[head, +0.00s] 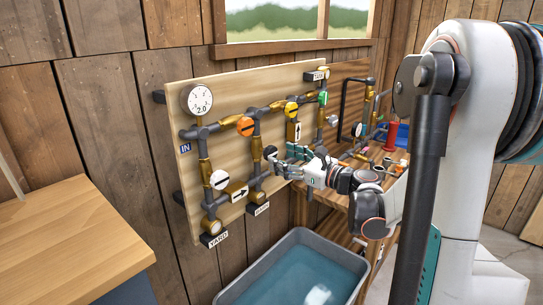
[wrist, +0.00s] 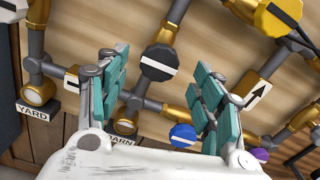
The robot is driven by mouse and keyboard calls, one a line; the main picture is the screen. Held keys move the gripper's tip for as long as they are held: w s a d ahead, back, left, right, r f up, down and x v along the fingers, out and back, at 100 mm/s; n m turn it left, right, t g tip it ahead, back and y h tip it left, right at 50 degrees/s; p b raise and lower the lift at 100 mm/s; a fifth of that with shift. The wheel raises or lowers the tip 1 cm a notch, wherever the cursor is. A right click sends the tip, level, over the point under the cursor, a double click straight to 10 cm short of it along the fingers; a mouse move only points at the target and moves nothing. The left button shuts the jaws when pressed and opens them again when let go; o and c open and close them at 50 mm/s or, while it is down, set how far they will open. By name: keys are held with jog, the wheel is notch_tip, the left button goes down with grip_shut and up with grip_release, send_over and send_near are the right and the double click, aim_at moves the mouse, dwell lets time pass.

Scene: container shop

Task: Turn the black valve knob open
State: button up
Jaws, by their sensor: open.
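The black valve knob (wrist: 160,62) has a white stripe and sits on a brass and grey pipe. In the wrist view it lies between and beyond the teal-padded fingers of my gripper (wrist: 158,68). The fingers are open, one to each side, with visible space between them and the knob. The stripe runs nearly crosswise in that view. In the head view the black knob (head: 270,152) shows just left of my gripper (head: 284,164). Contact is not visible.
The pipe board (head: 230,90) also carries a gauge (head: 201,100), a white knob (head: 219,179), an orange knob (head: 245,126) and a yellow knob (head: 291,108). A blue knob (wrist: 183,135) shows in the wrist view. A grey water tub (head: 297,238) stands below. A workbench (head: 335,199) is behind.

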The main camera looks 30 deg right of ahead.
aim_at(273, 154)
jog(key=shift+x, duration=2.65)
jog(key=c, duration=1.1)
